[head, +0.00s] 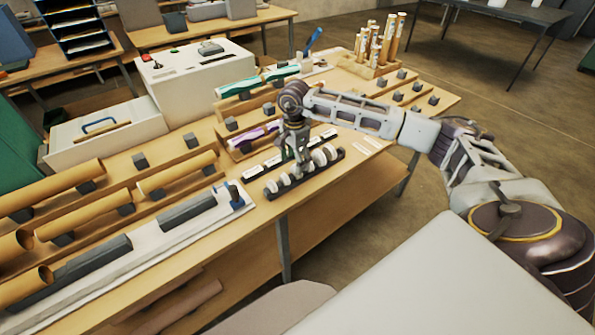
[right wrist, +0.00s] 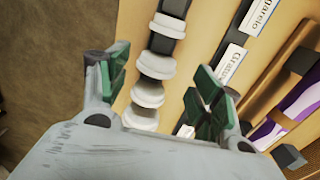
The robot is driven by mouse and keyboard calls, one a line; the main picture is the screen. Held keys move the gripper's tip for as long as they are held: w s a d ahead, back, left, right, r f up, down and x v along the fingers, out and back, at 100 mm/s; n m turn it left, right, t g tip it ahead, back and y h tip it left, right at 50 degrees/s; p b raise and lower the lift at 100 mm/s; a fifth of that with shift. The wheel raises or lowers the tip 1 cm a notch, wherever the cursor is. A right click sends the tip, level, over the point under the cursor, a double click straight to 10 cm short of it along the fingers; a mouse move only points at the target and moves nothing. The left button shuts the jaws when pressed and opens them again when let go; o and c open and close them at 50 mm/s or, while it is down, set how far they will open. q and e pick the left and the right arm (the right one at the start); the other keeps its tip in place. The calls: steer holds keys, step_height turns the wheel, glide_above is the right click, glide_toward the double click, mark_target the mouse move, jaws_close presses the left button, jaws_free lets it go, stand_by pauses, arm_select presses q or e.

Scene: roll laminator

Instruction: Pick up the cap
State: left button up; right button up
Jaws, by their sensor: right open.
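Several white round caps stand in a row on a dark rack (head: 337,160) near the front edge of the wooden table; one cap (head: 319,158) shows to the right of my gripper in the head view. My right gripper (head: 301,160) points down over this row, its fingers partly covering it. In the right wrist view, the open green-padded fingers (right wrist: 155,82) lie on either side of the row, with a cap (right wrist: 148,93) between them. Nothing is held. I cannot tell how far the fingertips are above the caps. My left gripper is not in view.
Dark strips with white name labels (right wrist: 232,64) lie beside the rack. Purple and teal rolls (head: 238,87) rest on holders behind. Brown tubes (head: 178,174) and a long white bar with dark blocks lie left. A white box machine (head: 195,80) stands behind. Floor is open in front.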

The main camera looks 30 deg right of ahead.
steer(key=shift+s+f+p, duration=0.1)
steer(key=shift+f+p, duration=0.3)
steer(key=shift+f, duration=0.45)
steer(key=shift+f+p, duration=0.45)
steer(key=shift+f, duration=1.3)
steer(key=c, duration=0.7)
